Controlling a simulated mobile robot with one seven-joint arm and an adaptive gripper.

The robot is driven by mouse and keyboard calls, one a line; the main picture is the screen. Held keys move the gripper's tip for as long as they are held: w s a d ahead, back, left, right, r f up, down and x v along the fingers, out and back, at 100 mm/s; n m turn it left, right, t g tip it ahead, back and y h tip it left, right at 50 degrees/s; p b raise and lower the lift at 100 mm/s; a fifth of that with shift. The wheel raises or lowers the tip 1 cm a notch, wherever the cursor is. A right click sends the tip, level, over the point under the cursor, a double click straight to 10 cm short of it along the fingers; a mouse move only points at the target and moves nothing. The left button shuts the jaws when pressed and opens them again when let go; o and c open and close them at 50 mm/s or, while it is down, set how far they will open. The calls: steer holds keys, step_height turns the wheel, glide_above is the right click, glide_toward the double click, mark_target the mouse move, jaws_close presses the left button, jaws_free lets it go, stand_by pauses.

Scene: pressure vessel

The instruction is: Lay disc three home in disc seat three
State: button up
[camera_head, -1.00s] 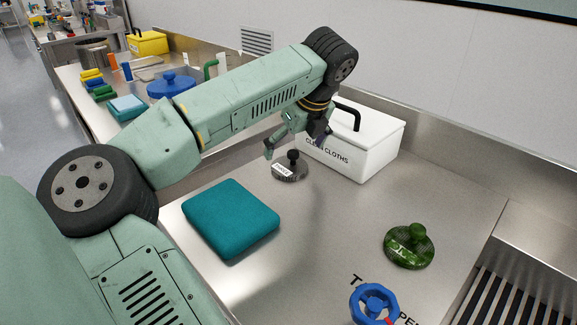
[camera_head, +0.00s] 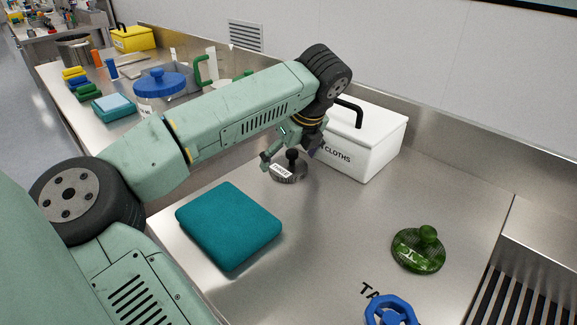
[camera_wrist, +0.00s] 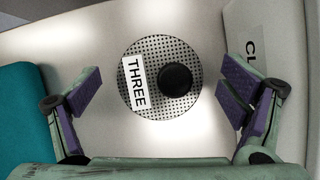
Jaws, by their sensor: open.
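Disc three (camera_wrist: 155,50) is a round, perforated grey plate with a black knob (camera_wrist: 174,79) and a white label reading THREE (camera_wrist: 135,83). It lies on the steel bench, and the head view shows it as well (camera_head: 289,172). My gripper (camera_wrist: 160,92) is open above it, one purple-padded finger on each side of the disc and apart from it. In the head view my gripper (camera_head: 291,152) is just over the knob. I cannot make out disc seat three in these frames.
A teal pad (camera_head: 229,225) lies left of the disc. A white cloths box (camera_head: 367,150) stands close on the right. A green knobbed disc (camera_head: 418,250) and a blue handwheel (camera_head: 390,310) are at the front right. Bare bench lies between.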

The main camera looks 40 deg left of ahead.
jaws_close()
stand_by(1.0)
